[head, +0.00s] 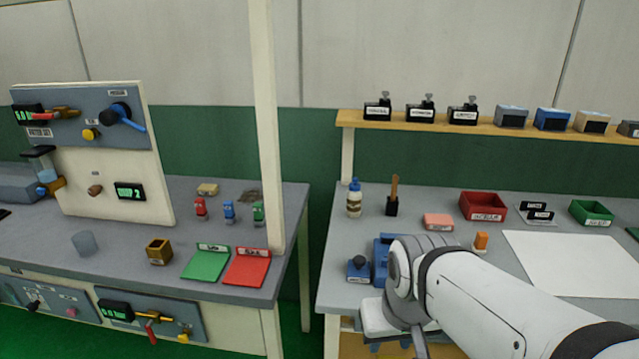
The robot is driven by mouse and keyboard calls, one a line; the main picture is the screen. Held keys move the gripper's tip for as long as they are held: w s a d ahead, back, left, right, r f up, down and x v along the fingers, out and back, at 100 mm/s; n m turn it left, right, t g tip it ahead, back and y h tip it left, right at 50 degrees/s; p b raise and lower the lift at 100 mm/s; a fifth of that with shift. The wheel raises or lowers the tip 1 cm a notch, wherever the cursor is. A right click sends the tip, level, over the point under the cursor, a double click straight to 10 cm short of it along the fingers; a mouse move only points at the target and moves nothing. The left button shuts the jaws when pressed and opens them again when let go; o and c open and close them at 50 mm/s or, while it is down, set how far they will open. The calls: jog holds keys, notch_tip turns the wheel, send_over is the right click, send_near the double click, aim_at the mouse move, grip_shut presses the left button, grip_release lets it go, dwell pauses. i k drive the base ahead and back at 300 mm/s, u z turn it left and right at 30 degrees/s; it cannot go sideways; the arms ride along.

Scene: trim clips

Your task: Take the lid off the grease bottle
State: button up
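A small bottle (354,204) with a cream body, a dark label band and a blue lid (354,184) stands upright at the back left of the right bench; I take it as the grease bottle. The lid sits on the bottle. Nothing touches the bottle. My white arm reaches in from the lower right and bends down near the front left of the right bench, in front of the bottle and to its right. My gripper's fingers do not show.
Right of the bottle stand a dark holder with a brown handle (393,198), a pink block (438,221) and a red bin (483,206). Blue fixtures (358,268) sit at the front left, partly behind my arm. A white post (266,130) and a gap separate the benches.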

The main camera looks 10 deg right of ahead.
aim_at(354, 186)
jog(key=z, duration=0.15)
jog(key=i, duration=0.9)
jog(key=u, duration=0.05)
